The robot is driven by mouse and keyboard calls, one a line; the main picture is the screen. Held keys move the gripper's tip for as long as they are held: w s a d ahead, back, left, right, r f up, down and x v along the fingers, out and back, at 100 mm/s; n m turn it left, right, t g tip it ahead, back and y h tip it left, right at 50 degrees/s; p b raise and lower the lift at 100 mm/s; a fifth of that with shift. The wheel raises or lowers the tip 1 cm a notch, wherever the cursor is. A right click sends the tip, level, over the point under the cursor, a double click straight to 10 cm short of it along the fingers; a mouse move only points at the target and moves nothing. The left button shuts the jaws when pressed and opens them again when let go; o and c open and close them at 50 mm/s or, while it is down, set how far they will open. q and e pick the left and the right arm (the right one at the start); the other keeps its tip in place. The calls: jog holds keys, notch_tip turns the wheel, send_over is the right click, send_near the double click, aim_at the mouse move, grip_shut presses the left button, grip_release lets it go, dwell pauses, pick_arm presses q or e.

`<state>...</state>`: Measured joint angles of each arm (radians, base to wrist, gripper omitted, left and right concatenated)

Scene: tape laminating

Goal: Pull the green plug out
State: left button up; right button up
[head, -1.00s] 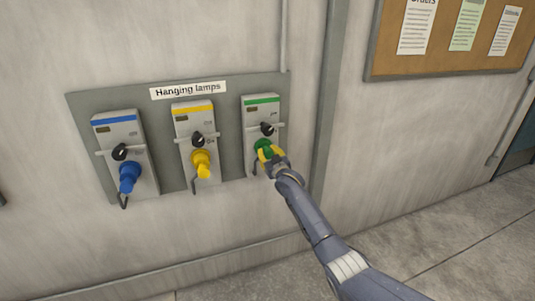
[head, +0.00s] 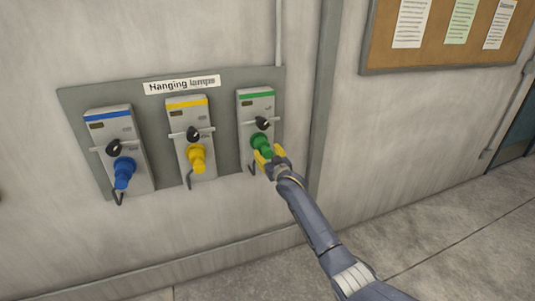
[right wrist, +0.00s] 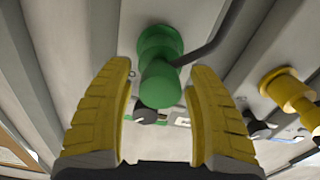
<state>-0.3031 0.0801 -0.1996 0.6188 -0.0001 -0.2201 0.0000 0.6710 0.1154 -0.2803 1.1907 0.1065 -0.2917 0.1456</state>
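The green plug (head: 262,144) sits in the green-striped socket box (head: 256,105), the rightmost of three on the wall panel. In the right wrist view the green plug (right wrist: 160,75) stands between the tips of my right gripper (right wrist: 160,95), which also shows in the head view (head: 267,157). Its yellow fingers are spread, with a gap on both sides of the plug. A dark cable (right wrist: 212,42) runs close beside the plug. My left gripper is not in view.
A yellow plug (head: 197,158) and a blue plug (head: 124,172) sit in the boxes to the left. The grey panel (head: 227,130) carries a "Hanging lamps" label (head: 182,85). A vertical conduit (head: 325,100) runs down the wall right of the panel.

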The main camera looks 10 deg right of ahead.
dwell(0.3)
jog(key=shift+s+d, duration=0.35)
jog(key=shift+s, duration=1.65)
jog(key=shift+s+d, duration=0.3)
jog(key=shift+s, duration=1.65)
jog(key=shift+s+d, duration=0.35)
jog(key=shift+s, duration=1.65)
jog(key=shift+r, duration=0.15)
